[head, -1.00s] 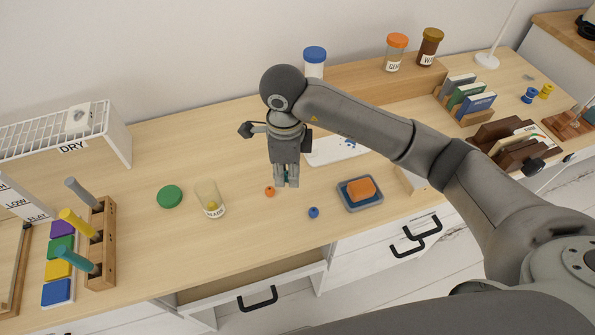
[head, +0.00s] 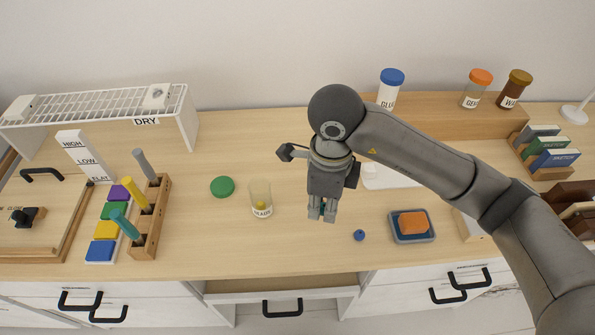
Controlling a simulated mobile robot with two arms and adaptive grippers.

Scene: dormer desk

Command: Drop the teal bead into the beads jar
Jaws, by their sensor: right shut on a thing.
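The beads jar (head: 260,198) is a clear, open glass with a white label, standing upright on the desk with a yellow bead in its bottom. A green lid (head: 222,186) lies flat to its left. My right gripper (head: 322,214) is to the right of the jar, pointing down, shut on the teal bead (head: 323,208). Only a sliver of the bead shows between the fingers. The height of the gripper above the desk is hard to tell. My left gripper is not in view.
A blue bead (head: 359,235) lies to the right of my gripper, near a tray (head: 398,239) with an orange block (head: 413,223). A wooden peg stand (head: 150,228) is left of the jar. An open drawer (head: 279,284) sticks out below the desk edge.

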